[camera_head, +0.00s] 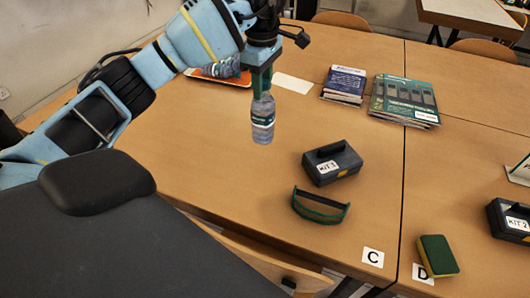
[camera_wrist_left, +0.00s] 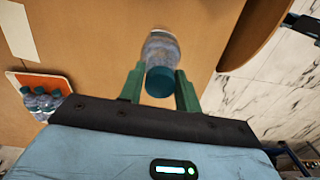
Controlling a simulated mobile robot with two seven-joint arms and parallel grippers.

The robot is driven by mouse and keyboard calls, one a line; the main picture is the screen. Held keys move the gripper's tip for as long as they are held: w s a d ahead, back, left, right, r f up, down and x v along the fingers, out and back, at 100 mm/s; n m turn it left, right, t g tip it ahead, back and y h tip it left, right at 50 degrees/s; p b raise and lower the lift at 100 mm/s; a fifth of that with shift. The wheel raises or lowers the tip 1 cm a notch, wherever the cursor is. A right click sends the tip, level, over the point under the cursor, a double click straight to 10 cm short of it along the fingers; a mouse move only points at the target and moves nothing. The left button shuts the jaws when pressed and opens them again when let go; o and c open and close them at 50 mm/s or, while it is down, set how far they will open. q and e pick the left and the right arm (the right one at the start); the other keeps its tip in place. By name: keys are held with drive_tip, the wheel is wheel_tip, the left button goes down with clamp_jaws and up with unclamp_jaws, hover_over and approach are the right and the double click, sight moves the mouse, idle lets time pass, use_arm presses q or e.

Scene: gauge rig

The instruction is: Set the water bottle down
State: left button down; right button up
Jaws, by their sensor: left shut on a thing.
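A clear water bottle (camera_head: 263,119) with a dark label band hangs upright below my left gripper (camera_head: 262,84) in the head view. The green fingers are shut around its top. In the left wrist view the bottle (camera_wrist_left: 160,52) shows its blue-green cap between the two fingers of the left gripper (camera_wrist_left: 160,85). I cannot tell whether its base touches the table (camera_head: 210,150) or is a little above it. My right gripper is not in view.
An orange-edged tray (camera_wrist_left: 50,82) holds several more bottles, partly behind my arm in the head view. A dark kit case (camera_head: 332,163), a green-rimmed curved piece (camera_head: 320,207), a sponge (camera_head: 437,256) and book stacks (camera_head: 404,99) lie to the right. Table left of the bottle is clear.

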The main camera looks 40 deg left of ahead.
sight(262, 102)
use_arm(q)
wheel_tip(262, 102, down, 5)
drive_tip(key=shift+f, duration=2.4)
drive_tip(key=c, duration=1)
unclamp_jaws()
drive_tip(key=shift+f, duration=0.1)
drive_tip(key=shift+o, duration=0.2)
wheel_tip(262, 102, up, 12)
drive_tip(key=shift+r, duration=0.1)
